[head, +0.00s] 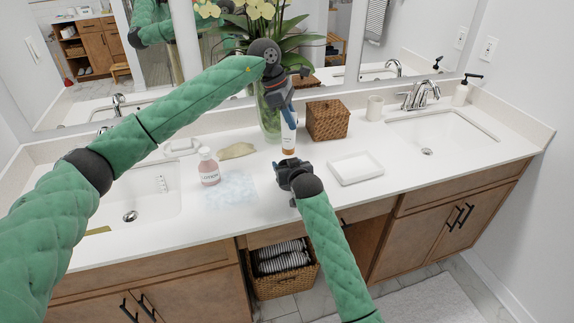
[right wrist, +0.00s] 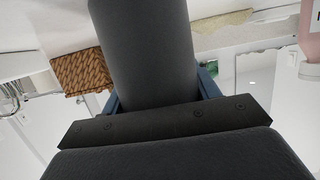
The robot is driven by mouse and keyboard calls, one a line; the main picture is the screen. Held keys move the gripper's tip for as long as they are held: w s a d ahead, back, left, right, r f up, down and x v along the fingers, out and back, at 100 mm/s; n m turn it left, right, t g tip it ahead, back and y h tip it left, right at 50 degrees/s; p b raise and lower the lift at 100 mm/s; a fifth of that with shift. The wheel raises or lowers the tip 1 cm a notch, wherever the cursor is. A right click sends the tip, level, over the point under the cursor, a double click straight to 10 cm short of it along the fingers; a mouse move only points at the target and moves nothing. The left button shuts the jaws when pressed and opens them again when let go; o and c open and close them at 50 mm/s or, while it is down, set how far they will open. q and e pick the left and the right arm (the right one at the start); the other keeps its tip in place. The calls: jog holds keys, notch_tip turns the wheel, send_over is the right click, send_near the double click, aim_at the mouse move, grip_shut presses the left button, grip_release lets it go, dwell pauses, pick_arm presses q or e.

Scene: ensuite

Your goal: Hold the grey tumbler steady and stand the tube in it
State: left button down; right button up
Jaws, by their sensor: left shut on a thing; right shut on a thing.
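My left gripper (head: 287,112) is shut on the tube (head: 289,138), which is white with an orange band at its lower end. The tube hangs about upright, its lower end just above my right gripper (head: 288,167) in the head view. My right gripper is shut on the grey tumbler, a dark grey cylinder (right wrist: 145,50) that fills the middle of the right wrist view between the blue fingers. In the head view the tumbler is hard to tell from the dark gripper. Its mouth is not clearly seen, and I cannot tell whether the tube's end is inside it.
A wicker box (head: 328,120), a cup (head: 375,107) and a glass vase (head: 268,118) stand at the back. A white tray (head: 356,168) is right of my right gripper. A pink lotion bottle (head: 208,168) and a yellowish sponge (head: 237,151) are to the left.

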aim_at(291, 139)
pick_arm(q)
jog(key=shift+f, duration=3.5)
jog(key=c, duration=1.3)
grip_release()
jog(key=v, duration=1.2)
pick_arm(e)
jog(key=o, duration=1.2)
